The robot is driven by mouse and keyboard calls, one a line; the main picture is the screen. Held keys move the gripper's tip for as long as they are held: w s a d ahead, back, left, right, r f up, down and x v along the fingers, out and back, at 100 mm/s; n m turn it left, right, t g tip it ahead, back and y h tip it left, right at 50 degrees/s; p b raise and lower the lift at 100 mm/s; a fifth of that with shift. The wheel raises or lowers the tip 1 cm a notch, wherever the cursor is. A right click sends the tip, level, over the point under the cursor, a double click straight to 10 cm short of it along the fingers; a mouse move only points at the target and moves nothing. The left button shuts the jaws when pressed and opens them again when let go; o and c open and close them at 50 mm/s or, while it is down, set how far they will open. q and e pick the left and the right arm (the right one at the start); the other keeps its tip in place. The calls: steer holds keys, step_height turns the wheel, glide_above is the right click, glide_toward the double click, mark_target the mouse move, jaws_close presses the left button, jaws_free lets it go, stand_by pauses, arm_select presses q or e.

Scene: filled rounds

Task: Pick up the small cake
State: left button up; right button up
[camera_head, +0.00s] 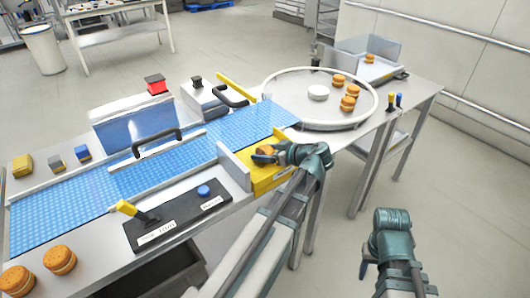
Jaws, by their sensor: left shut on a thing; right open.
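My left gripper (268,154) is shut on a small golden-brown cake (265,150) above the yellow block at the near right end of the blue conveyor belt (190,155). The fingers cover part of this cake. My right gripper (365,267) is open and empty over the floor at the lower right, apart from the tables. Several similar filled cakes (348,103) sit on the round white turntable (283,110). Two more cakes (60,260) rest at the table's front left.
A black control panel (180,215) with a yellow-handled lever (127,208) and blue button (203,191) lies in front of the belt. A white disc (318,92) sits on the turntable. A grey tray (368,70) holding one cake stands behind. Black handles arch over the belt.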

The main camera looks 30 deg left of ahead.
arm_select(q)
step_height(320, 180, up, 9)
steer(key=p, duration=0.8)
steer(key=shift+r+p, duration=0.15)
steer(key=shift+p, duration=0.2)
